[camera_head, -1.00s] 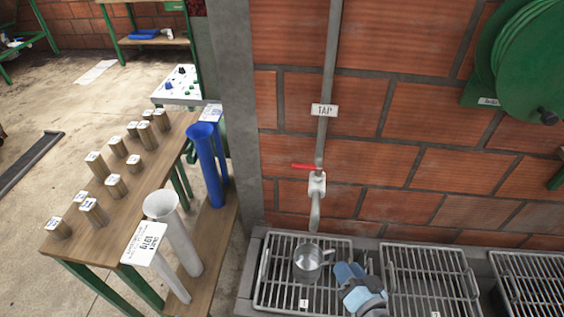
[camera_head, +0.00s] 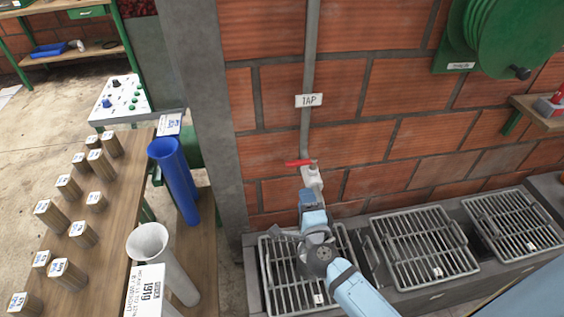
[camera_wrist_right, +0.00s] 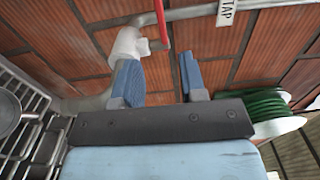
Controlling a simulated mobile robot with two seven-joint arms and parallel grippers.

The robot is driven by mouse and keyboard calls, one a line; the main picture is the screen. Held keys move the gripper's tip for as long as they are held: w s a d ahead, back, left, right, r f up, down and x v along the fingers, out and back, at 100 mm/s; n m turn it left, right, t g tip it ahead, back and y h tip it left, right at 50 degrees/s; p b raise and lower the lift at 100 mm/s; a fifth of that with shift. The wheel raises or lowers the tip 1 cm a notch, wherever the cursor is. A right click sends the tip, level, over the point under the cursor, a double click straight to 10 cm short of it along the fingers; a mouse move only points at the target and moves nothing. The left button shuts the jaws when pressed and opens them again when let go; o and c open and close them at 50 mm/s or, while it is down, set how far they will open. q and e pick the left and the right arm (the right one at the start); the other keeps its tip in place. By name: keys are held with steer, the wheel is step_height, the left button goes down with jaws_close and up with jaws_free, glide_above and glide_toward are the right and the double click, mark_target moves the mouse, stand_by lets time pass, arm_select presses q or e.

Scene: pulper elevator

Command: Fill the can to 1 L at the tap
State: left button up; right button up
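The tap (camera_head: 312,178) hangs on a vertical pipe on the brick wall, with its red lever (camera_head: 298,163) pointing left, across the pipe. The tap body (camera_wrist_right: 128,44) and red lever (camera_wrist_right: 162,22) also show in the right wrist view. My right gripper (camera_head: 311,197) is just below and in front of the tap. In the right wrist view its two blue fingers (camera_wrist_right: 161,80) stand apart with nothing gripped, the left one overlapping the tap. The metal can shows only as a rim (camera_wrist_right: 8,112) at the wrist view's left edge; my right arm hides it in the head view. My left gripper is out of view.
Three metal grates (camera_head: 422,248) line the sink ledge along the wall. A green hose reel (camera_head: 510,35) hangs at upper right. A wooden table (camera_head: 110,215) with several labelled blocks, a white funnel tube (camera_head: 150,243) and a blue tube (camera_head: 175,170) stands at left.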

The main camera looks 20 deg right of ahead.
mark_target(297, 166)
steer(key=p+x, duration=0.1)
steer(key=x, duration=1.2)
steer(key=shift+w+d, duration=0.2)
steer(key=shift+w, duration=0.1)
jaws_close()
